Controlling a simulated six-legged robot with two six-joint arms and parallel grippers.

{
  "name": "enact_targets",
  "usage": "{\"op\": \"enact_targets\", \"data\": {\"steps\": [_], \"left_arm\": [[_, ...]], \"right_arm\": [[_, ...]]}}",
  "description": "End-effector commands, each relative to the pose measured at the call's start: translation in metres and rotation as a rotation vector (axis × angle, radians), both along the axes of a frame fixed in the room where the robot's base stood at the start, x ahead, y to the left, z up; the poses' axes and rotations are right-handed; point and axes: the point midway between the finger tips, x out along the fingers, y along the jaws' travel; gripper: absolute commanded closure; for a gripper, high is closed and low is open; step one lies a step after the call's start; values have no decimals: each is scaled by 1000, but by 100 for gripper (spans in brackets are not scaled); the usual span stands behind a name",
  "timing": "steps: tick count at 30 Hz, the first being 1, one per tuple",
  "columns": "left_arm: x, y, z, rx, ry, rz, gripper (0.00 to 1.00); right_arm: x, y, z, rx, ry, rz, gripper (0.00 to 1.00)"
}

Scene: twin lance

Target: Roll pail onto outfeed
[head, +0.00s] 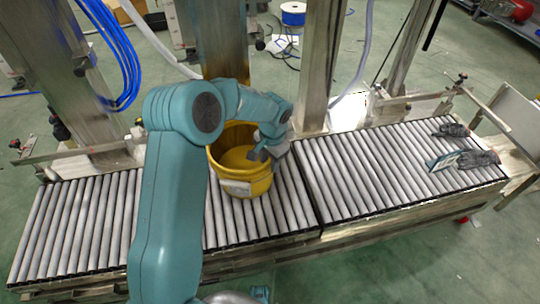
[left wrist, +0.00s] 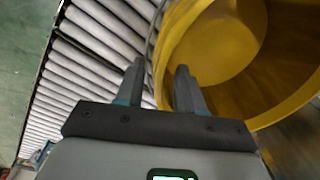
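A yellow pail (head: 235,178) stands upright and open-topped on the left roller section (head: 90,225), near its right end. A pale label shows on its front. My left gripper (head: 262,152) is at the pail's right side in the head view. In the left wrist view, the left gripper's two fingers (left wrist: 158,85) are apart. The pail's rim (left wrist: 157,50) runs up between them, with one finger over the rollers and the other over the inside of the pail (left wrist: 285,90). Contact with the wall cannot be told. My right gripper is not in view.
The right roller section (head: 355,175) continues beyond a narrow seam. Dark glove-like items (head: 478,158) and a small teal-edged piece (head: 443,160) lie at its far right. Metal posts (head: 318,65) stand behind the rollers. The rollers right of the pail are clear up to those items.

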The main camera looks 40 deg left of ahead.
Motion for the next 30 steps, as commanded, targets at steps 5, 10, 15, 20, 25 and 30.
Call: {"op": "enact_targets", "data": {"steps": [5, 10, 15, 20, 25, 30], "left_arm": [[-1, 1, -1, 0, 0, 0, 62], [-1, 2, -1, 0, 0, 0, 92], [-1, 1, 0, 0, 0, 0, 100], [-1, 1, 0, 0, 0, 0, 100], [-1, 1, 0, 0, 0, 0, 100], [-1, 2, 0, 0, 0, 0, 100]], "right_arm": [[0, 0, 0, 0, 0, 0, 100], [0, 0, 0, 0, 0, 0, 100], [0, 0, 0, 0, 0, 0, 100], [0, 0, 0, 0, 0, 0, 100], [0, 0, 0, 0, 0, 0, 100], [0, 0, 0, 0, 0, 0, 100]]}}
